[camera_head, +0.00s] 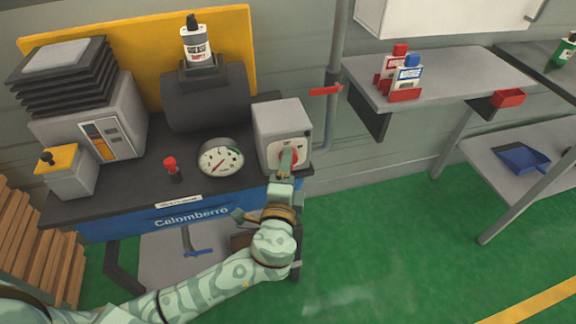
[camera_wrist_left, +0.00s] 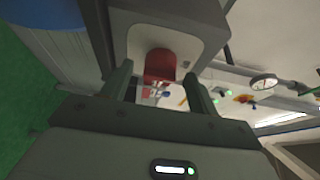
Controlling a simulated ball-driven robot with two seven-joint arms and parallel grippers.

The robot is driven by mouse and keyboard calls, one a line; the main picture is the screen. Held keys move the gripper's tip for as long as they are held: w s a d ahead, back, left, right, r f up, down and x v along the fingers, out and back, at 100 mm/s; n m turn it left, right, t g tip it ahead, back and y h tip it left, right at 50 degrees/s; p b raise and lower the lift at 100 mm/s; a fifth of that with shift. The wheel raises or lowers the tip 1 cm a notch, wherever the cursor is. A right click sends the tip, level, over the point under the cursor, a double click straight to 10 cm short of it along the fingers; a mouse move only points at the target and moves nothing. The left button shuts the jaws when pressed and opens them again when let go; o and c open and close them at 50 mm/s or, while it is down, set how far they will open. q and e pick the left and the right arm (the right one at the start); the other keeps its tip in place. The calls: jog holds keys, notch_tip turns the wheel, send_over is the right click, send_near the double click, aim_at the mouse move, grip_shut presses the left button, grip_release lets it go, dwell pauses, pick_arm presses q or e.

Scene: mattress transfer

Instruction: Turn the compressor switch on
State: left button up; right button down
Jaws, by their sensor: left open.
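The compressor switch is a red knob (camera_head: 296,146) on the front of a grey box (camera_head: 281,115) at the right end of the blue compressor bench. My left gripper (camera_head: 287,160) is right in front of the knob and hides part of it. In the left wrist view the red knob (camera_wrist_left: 160,64) lies between and just beyond the two fingertips of the left gripper (camera_wrist_left: 159,78), on the pale face of the box (camera_wrist_left: 172,22). The fingers are apart. I cannot tell whether they touch the knob. My right gripper is not in view.
A round gauge (camera_head: 221,158) and a small red-topped lever (camera_head: 171,168) stand left of the box. A grease bottle (camera_head: 196,47) sits on the dark tank (camera_head: 206,98). A shelf (camera_head: 440,78) with two bottles is at the right. Green floor (camera_head: 380,230) is clear.

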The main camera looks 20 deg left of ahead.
pick_arm(q)
jog(key=shift+x, duration=0.8)
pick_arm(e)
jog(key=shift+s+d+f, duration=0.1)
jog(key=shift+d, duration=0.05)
pick_arm(q)
jog(key=shift+s, duration=0.1)
